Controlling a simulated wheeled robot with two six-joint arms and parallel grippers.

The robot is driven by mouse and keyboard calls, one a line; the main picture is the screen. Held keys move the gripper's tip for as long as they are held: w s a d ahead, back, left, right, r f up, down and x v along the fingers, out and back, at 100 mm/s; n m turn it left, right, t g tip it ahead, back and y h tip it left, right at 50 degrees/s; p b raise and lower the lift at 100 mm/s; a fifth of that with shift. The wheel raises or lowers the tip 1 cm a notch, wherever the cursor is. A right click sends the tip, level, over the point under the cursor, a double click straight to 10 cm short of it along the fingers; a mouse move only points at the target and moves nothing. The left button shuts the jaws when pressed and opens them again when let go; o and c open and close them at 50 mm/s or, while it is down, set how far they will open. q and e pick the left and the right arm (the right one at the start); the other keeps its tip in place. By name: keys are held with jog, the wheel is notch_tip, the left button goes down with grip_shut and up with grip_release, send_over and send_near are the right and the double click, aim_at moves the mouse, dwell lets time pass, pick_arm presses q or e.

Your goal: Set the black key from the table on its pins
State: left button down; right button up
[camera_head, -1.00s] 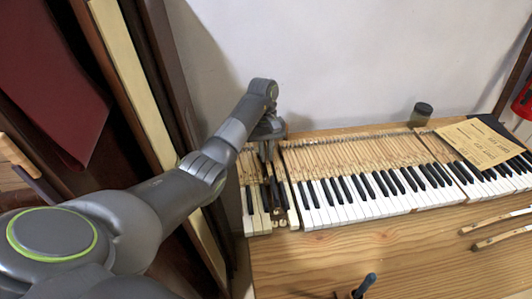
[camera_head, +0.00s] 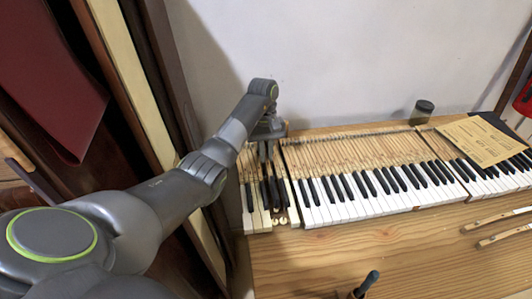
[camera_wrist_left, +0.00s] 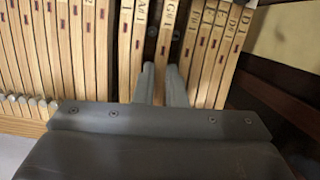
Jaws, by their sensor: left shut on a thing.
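My left gripper (camera_head: 266,150) is over the back part of the left-end keys. In the left wrist view its two fingers (camera_wrist_left: 162,78) are shut on a wooden key stick (camera_wrist_left: 166,38) with a handwritten label. The stick lies between neighbouring sticks, with dark gaps on both sides. In the head view the black key (camera_head: 271,192) lies in line below the gripper, among other dark keys. Whether it sits down on its pins cannot be told. Round brass-coloured pins (camera_head: 280,221) show in the gap at the front.
White and black keys (camera_head: 350,205) fill the keyboard to the right of the gap. Two loose wooden sticks (camera_head: 505,233) lie on the table (camera_head: 400,260) at right. A jar (camera_head: 422,112) and papers (camera_head: 475,140) are behind.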

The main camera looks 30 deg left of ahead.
pick_arm(q)
jog(key=shift+f, duration=0.15)
dwell(0.3)
jog(key=c, duration=1.8)
grip_release()
jog(key=shift+p+v, duration=0.45)
jog(key=shift+v, duration=0.65)
jog(key=shift+s+d, duration=0.15)
jog(key=shift+s, duration=0.05)
